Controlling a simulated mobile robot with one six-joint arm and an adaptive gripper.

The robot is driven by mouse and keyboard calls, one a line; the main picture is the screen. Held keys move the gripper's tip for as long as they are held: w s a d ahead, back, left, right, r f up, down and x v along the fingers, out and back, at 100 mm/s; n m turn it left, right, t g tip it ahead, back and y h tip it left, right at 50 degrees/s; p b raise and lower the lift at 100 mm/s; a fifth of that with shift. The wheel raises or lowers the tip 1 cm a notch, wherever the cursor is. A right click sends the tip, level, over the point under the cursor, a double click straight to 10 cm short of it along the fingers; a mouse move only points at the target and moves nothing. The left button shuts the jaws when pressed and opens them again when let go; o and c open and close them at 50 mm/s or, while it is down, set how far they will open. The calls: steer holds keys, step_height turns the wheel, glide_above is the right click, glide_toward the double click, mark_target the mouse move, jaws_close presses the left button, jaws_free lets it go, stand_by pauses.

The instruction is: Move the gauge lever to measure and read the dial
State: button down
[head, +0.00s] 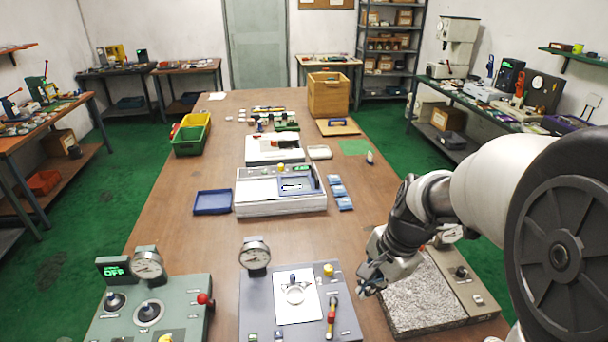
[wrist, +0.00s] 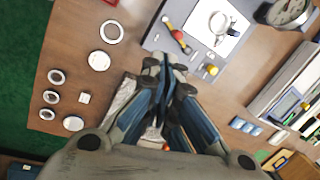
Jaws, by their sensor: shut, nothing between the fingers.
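The middle grey gauge station (head: 257,308) has a round dial (head: 255,254) at its back left. A bearing ring (head: 295,294) lies on its white plate (head: 312,312). A lever with red and yellow parts (head: 331,318) is right of the plate, and a yellow knob (head: 328,269) is behind it. In the wrist view the lever (wrist: 177,37) is just beyond my fingertips, and the dial (wrist: 287,12) is at the top right; its reading is too small to tell. My gripper (head: 368,287) is shut and empty, right of the station and apart from the lever; its fingers also show in the wrist view (wrist: 164,68).
A speckled stone slab (head: 425,300) lies below and right of my gripper. A green station (head: 150,310) with a display reading OFF stands left. A white-grey box (head: 280,208) and blue tray (head: 212,202) are behind. Several rings (wrist: 56,76) lie on the table in the wrist view.

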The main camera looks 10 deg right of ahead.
mark_target(332, 315)
steer(key=w+d+f+m, duration=0.2)
steer(key=f+m, duration=0.1)
steer(key=f, duration=0.3)
steer(key=w+d+f+m+g, duration=0.1)
steer(key=w+d+f+m, duration=0.2)
steer(key=f, duration=0.3)
steer(key=shift+f+m+y+p, duration=0.3)
steer(key=shift+m+y, duration=0.1)
steer(key=shift+m, duration=0.4)
steer(key=shift+r, duration=0.1)
steer(key=b+x, duration=0.3)
steer(key=x, duration=0.6)
steer(key=shift+a+f, duration=0.1)
steer(key=shift+f, duration=0.25)
steer(key=a, duration=0.1)
steer(key=w+a+b, duration=0.1)
steer(key=a, duration=0.1)
steer(key=shift+f, duration=0.2)
steer(key=shift+w+a, duration=0.15)
steer(key=shift+a, duration=0.3)
steer(key=shift+a+m, duration=0.25)
steer(key=shift+m, duration=0.05)
